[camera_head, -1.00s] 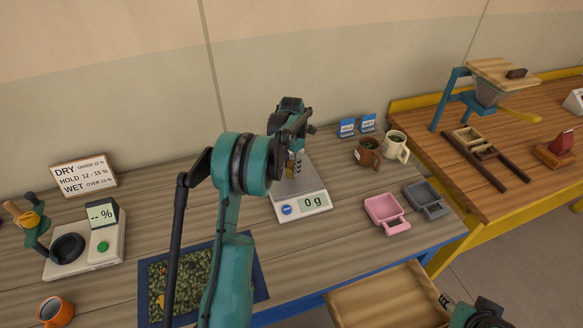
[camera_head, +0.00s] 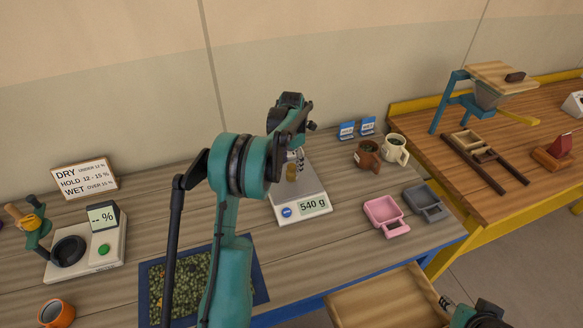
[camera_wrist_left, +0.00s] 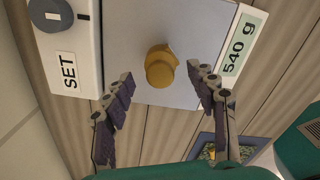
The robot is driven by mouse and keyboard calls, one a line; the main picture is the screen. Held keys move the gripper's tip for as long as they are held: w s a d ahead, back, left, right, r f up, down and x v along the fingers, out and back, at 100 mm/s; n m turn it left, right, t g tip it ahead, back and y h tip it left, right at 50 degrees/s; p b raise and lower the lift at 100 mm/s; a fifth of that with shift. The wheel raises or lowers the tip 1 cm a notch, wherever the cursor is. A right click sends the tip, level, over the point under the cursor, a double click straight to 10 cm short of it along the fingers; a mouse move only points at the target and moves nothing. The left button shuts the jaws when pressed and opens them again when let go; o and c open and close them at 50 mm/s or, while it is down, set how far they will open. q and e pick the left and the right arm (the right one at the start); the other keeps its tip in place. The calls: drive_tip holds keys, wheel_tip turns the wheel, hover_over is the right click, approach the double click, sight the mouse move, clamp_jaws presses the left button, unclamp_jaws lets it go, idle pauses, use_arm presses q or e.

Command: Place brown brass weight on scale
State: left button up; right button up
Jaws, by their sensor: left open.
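The brown brass weight (camera_wrist_left: 161,68) stands on the metal plate of the scale (camera_wrist_left: 120,35) in the left wrist view. In the head view the weight (camera_head: 291,172) shows partly beside my left gripper (camera_head: 298,155). The scale (camera_head: 290,212) stands on the grey wooden table and its display (camera_head: 313,205) reads 540 g. My left gripper is over the scale; in the wrist view its fingers (camera_wrist_left: 160,98) are spread wide, with the weight apart from both. My right gripper (camera_head: 470,312) shows only in part at the bottom right edge.
Pink (camera_head: 386,215) and grey (camera_head: 426,201) scoop trays lie right of the scale. Brown (camera_head: 367,155) and cream (camera_head: 396,149) mugs stand behind them. A moisture meter (camera_head: 90,248) stands at left, and a blue-edged bean tray (camera_head: 262,285) lies in front.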

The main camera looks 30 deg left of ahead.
sight(292, 166)
use_arm(q)
wheel_tip(292, 166, up, 8)
drive_tip(key=shift+r+p, duration=0.15)
drive_tip(key=shift+p, duration=0.6)
drive_tip(key=s+d+r+m+t, duration=0.3)
drive_tip(key=s+d+r+m, duration=0.7)
drive_tip(key=s+d+m, duration=0.3)
drive_tip(key=s+d+f+m+t, duration=0.2)
drive_tip(key=s+d+m, duration=0.2)
drive_tip(key=s+m, duration=0.4)
drive_tip(key=s+d+f+m+t, duration=0.2)
drive_tip(key=s+m, duration=0.5)
drive_tip(key=m, duration=0.4)
drive_tip(key=shift+s+d+f, duration=0.4)
drive_tip(key=shift+d+f, duration=0.3)
drive_tip(key=shift+d, duration=0.55)
drive_tip(key=shift+f, duration=0.1)
